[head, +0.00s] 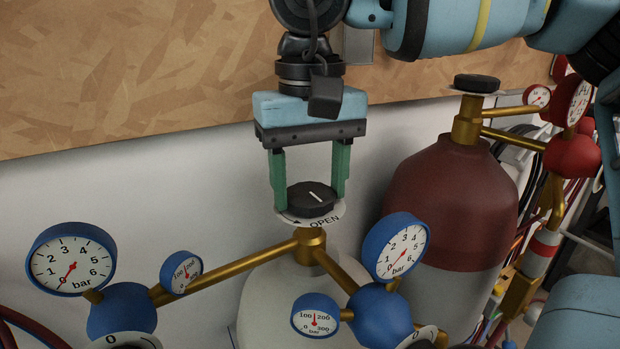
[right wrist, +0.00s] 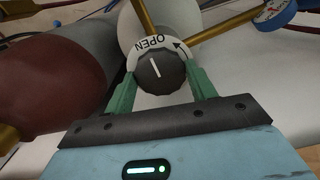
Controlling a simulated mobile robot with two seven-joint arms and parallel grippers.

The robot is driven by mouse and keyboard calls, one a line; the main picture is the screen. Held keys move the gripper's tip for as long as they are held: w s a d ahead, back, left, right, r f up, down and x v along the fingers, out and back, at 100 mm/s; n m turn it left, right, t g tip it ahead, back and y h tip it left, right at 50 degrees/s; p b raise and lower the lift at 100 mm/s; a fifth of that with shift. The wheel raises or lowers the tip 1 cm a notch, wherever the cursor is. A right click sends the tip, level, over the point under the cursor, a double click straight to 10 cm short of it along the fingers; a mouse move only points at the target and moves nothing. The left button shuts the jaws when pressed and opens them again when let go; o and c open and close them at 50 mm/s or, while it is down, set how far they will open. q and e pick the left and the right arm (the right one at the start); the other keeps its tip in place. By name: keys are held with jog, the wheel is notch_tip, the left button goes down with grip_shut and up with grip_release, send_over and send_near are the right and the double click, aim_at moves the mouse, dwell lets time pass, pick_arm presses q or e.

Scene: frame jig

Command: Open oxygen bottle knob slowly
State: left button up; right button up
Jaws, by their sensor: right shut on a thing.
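The oxygen bottle knob (head: 311,199) is black with a white pointer line and sits above a white disc marked OPEN (head: 325,221) with an arrow. It tops the brass valve of the white bottle (head: 275,300). My right gripper (head: 310,192) comes down from above with its green fingers on either side of the knob, shut on it. In the right wrist view the knob (right wrist: 161,73) sits between the two fingertips, its line near upright and slightly tilted. My left gripper is not in view.
Blue gauges (head: 72,259) and (head: 396,247) another blue gauge flank the valve on brass pipes. A maroon-topped bottle (head: 450,200) with its own black knob (head: 477,83) and red gauges stands to the right. A wooden board (head: 130,70) spans the wall behind.

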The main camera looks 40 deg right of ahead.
aim_at(310, 193)
jog(key=shift+n, duration=0.3)
jog(key=o, duration=1)
jog(key=shift+r, duration=0.1)
notch_tip(310, 193, up, 8)
jog(key=shift+f, duration=0.2)
jog(key=shift+f, duration=0.1)
dwell(0.3)
